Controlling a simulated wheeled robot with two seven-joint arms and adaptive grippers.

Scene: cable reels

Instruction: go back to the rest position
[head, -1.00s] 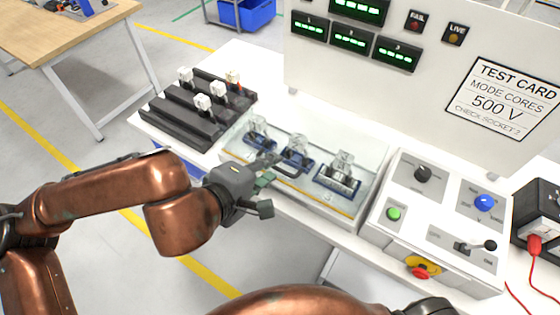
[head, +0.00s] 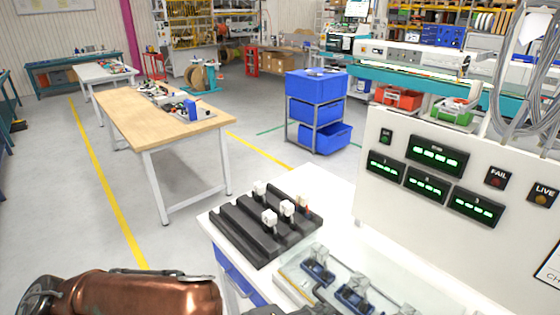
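My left arm shows as a copper link at the bottom left of the head view. A dark grey part of my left gripper (head: 292,311) just shows at the bottom edge, in front of the test fixture; its fingers are mostly cut off, so its opening is hidden. My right gripper is out of view. The black rack (head: 250,232) on the white bench holds several clear-and-white plugs. The clear-covered fixture (head: 290,272) with blue sockets (head: 318,272) is cut off by the lower edge.
The white test panel (head: 400,230) with green displays stands upright at the right. A wooden table (head: 150,122) stands behind to the left, with a blue-bin trolley (head: 316,95) beyond the bench. Open grey floor lies left of the bench.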

